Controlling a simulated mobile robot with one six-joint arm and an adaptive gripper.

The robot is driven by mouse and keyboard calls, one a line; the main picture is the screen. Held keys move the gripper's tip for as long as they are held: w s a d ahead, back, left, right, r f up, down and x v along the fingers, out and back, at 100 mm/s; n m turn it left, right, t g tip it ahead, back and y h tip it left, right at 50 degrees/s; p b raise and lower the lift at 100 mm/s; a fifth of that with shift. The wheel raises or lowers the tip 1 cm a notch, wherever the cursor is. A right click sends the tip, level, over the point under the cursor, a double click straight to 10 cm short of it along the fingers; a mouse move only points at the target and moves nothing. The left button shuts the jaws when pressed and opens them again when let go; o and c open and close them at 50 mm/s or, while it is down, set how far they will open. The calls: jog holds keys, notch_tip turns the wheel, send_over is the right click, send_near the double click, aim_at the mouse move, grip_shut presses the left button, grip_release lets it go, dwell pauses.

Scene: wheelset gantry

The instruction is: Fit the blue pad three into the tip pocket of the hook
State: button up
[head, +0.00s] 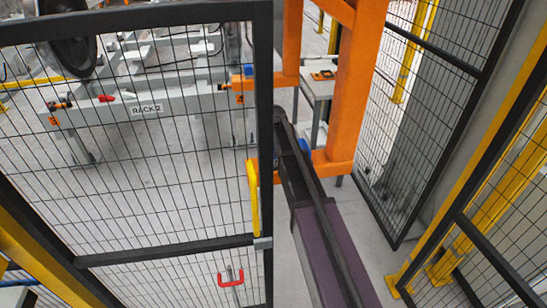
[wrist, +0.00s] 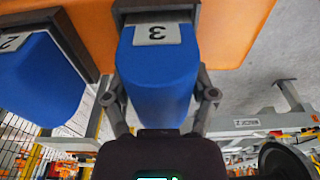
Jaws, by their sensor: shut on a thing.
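The blue pad three (wrist: 160,75), with a white label reading 3, is in the upper middle of the wrist view. My gripper (wrist: 160,98) has one finger on each side of it and is shut on it. The pad's labelled end meets a dark grey bracket (wrist: 155,7) on an orange beam (wrist: 232,30). I cannot tell how deep the pad sits in that bracket, or whether the bracket is the hook's tip pocket. In the head view my gripper and the pad cannot be made out.
Another blue pad (wrist: 40,78), labelled 2, hangs close by at the left of the wrist view. In the head view, an orange gantry post (head: 355,85) stands beyond a mesh door (head: 150,190). A grey rack (head: 170,103) marked RACK 2 is behind the mesh.

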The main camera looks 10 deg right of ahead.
jog(key=shift+f, duration=0.25)
jog(key=o, duration=1.2)
jog(key=shift+r, duration=0.15)
jog(key=r+p, duration=0.4)
jog(key=s+r+p, duration=0.1)
jog(key=r+p, duration=0.7)
jog(key=shift+s, duration=0.25)
dwell(0.7)
